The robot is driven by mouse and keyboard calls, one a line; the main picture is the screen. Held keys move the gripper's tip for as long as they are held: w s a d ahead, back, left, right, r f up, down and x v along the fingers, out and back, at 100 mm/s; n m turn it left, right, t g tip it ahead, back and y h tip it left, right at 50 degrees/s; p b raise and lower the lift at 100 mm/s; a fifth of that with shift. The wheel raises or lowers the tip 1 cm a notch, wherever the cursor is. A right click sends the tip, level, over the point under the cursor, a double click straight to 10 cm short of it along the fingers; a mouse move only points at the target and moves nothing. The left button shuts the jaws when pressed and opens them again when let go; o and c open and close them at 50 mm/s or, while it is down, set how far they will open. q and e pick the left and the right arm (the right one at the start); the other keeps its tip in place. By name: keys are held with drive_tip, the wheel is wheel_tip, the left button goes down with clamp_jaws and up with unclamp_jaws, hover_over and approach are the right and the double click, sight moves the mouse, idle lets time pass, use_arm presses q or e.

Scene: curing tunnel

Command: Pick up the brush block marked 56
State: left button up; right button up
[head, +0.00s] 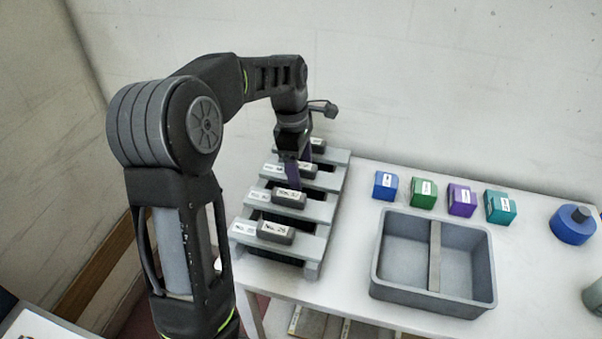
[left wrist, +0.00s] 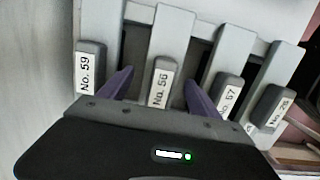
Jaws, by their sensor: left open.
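The brush block marked 56 (left wrist: 160,83) is a grey block with a white label on one slat of the grey slatted rack (left wrist: 174,28). In the left wrist view my open left gripper (left wrist: 157,90) has one purple finger on each side of this block, with gaps to both. In the head view my left gripper (head: 292,172) is low over the rack (head: 312,268) and largely hides block 56. Block 59 (left wrist: 91,66), block 57 (left wrist: 228,96) and a fourth block (left wrist: 271,106) sit on neighbouring slats. My right gripper is not in view.
Right of the rack, a grey two-part tray (head: 390,283) stands on the white table. Behind it are blue (head: 385,186), green (head: 423,193), purple (head: 461,201) and teal (head: 499,207) labelled blocks. A round blue object (head: 572,226) stands at the right. The wall is close behind.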

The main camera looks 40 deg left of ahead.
sight(301, 165)
use_arm(q)
drive_tip(key=shift+c, duration=0.2)
idle(0.3)
drive_tip(key=c, duration=1.5)
drive_tip(key=shift+c, duration=0.2)
wheel_tip(301, 165, up, 10)
drive_tip(key=shift+r, duration=0.1)
